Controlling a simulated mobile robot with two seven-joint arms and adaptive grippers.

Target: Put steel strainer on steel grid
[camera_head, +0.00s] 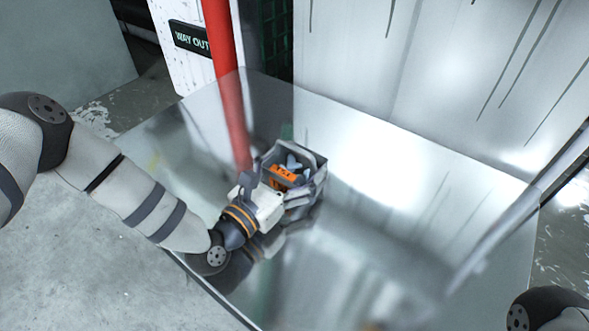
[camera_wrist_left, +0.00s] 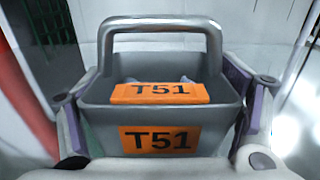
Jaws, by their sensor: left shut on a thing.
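The object in my left gripper looks like the steel strainer (camera_wrist_left: 218,105), a dark grey, box-shaped metal holder with a raised loop handle and orange "T51" labels. It also shows in the head view (camera_head: 316,163), near the middle of a shiny steel tabletop. My left gripper (camera_head: 283,187) is shut on it, with one finger at each side in the left wrist view (camera_wrist_left: 163,112). Something pale blue-grey shows inside it. I cannot tell whether its base touches the tabletop. My right gripper is outside the frame.
The steel tabletop (camera_head: 400,235) is glossy and mostly clear to the right. A red pole (camera_head: 222,45) stands behind its far edge, near a "WAY OUT" sign (camera_head: 190,38). White streaked panels (camera_head: 450,60) rise behind. My right arm shows at the lower right corner.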

